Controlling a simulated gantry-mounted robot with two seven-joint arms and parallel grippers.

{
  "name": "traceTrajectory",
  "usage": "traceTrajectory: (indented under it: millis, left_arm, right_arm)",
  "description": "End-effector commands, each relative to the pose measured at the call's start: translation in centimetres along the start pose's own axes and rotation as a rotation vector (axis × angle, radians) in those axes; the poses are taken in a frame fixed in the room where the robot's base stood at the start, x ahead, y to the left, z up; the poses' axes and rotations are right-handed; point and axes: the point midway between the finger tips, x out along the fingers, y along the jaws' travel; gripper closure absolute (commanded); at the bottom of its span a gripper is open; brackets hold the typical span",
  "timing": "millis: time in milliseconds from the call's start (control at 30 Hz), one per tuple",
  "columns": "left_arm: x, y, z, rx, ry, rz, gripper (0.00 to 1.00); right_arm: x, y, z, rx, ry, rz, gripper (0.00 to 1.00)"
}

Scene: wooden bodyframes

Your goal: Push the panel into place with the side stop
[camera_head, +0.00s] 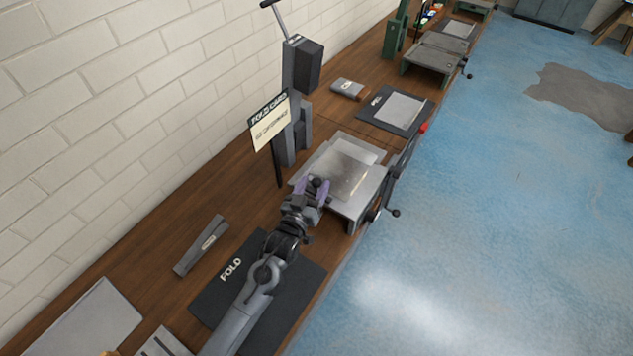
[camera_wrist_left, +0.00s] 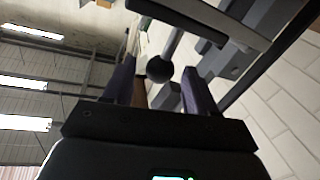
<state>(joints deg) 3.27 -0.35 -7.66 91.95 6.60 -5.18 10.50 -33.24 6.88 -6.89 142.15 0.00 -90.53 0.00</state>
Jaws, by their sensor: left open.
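A flat grey metal panel (camera_head: 352,176) lies on the bed of the bench machine in the middle of the head view. My left gripper (camera_head: 313,188) is at the near left edge of this bed, with its purple fingers apart. A black ball knob (camera_wrist_left: 160,68) shows between the open fingers in the left wrist view, and the fingers look clear of it. I cannot tell whether this knob belongs to the side stop. My gripper and arm hide part of the bed's near corner. My right gripper is not in view.
A sign on a post (camera_head: 269,121) and a tall grey lever press (camera_head: 300,75) stand behind the machine. A dark mat marked FOLD (camera_head: 222,290) lies under my arm. A grey bar tool (camera_head: 200,245) lies left of it. A crank handle (camera_head: 394,212) sticks out over the front edge.

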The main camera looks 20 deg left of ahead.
Motion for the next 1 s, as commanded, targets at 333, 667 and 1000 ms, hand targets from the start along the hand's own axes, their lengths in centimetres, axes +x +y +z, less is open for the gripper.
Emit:
traceTrajectory:
  millis: [333,667,1000]
  left_arm:
    - [2.1,0.0,0.0,-0.001,0.000,0.000,0.43]
    - [2.1,0.0,0.0,0.000,0.000,0.001,0.57]
    - [2.1,0.0,0.0,0.000,0.000,0.000,1.00]
  right_arm:
    - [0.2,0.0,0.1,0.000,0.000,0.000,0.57]
    - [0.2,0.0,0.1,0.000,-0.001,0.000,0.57]
    - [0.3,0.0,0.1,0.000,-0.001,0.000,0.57]
